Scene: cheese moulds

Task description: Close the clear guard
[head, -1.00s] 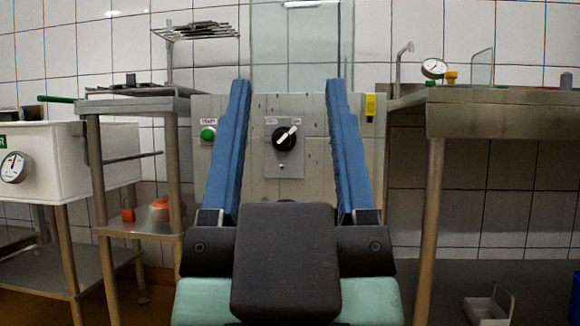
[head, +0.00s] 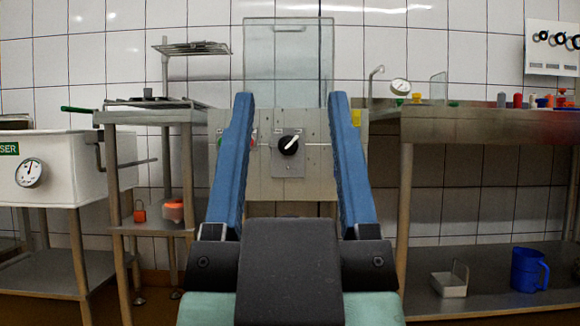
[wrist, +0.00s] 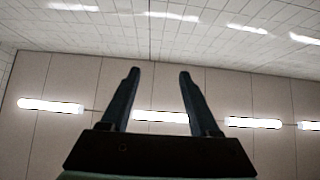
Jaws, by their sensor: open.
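The clear guard (head: 288,62) is a see-through upright panel at the back, standing above the grey-beige panel (head: 262,190) that carries a black rotary knob (head: 288,145). The guard is raised, with the knob uncovered below it. My gripper (head: 291,100) is in front of the panel in the head view, its two blue fingers wide apart with nothing between them. The fingers frame the knob and the lower part of the guard, apart from both as far as I can tell. The wrist view shows my gripper (wrist: 157,75) open and empty against the ceiling and lamps.
A steel table (head: 430,122) on the right holds a gauge and small coloured items. A blue jug (head: 528,270) and a metal tray (head: 450,281) are on its lower shelf. On the left are a small steel stand (head: 150,116) and a white vat (head: 58,168).

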